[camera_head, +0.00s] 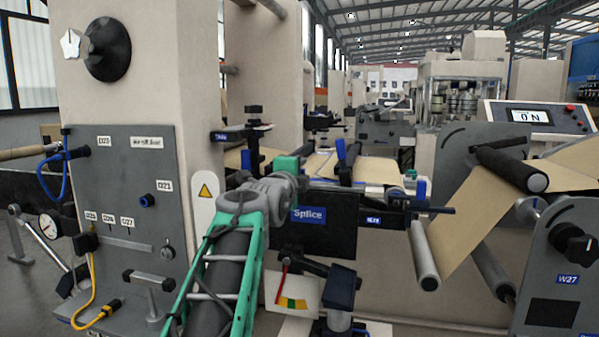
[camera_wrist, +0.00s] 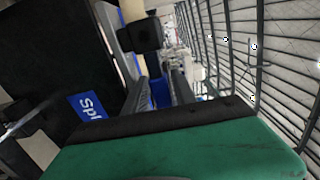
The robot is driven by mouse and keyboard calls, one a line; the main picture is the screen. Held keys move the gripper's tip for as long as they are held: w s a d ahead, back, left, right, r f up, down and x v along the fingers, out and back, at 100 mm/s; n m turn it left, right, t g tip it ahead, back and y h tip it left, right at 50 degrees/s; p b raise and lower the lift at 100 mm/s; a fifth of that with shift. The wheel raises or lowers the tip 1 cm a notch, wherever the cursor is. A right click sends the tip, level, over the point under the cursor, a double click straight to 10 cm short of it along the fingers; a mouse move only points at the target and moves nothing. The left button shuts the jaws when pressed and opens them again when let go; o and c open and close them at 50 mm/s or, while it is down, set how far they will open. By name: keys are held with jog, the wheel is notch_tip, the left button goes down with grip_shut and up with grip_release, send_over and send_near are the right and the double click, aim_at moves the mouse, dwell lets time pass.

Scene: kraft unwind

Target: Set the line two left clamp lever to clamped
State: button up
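The splice station's dark front panel (camera_head: 315,232) carries a blue "Splice" sign (camera_head: 309,215); the sign shows sideways in the wrist view (camera_wrist: 88,106). Above the panel, an upright blue lever (camera_head: 341,150) stands at the table's right part. A black clamp block on a post (camera_head: 253,122) stands further left. Which of these is the line two left clamp lever I cannot tell. My gripper (camera_head: 290,166) is at the panel's upper left edge, largely hidden behind my wrist. A black block (camera_wrist: 140,35) shows ahead.
Tan kraft web (camera_head: 370,168) lies across the table behind the panel. A roller (camera_head: 424,255) hangs at right. A grey valve panel (camera_head: 120,200) stands at left.

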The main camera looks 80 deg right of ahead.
jog(key=shift+o, duration=0.6)
jog(key=shift+r, duration=0.1)
jog(key=shift+a, duration=0.1)
jog(key=a, duration=0.7)
jog(key=shift+a, duration=0.3)
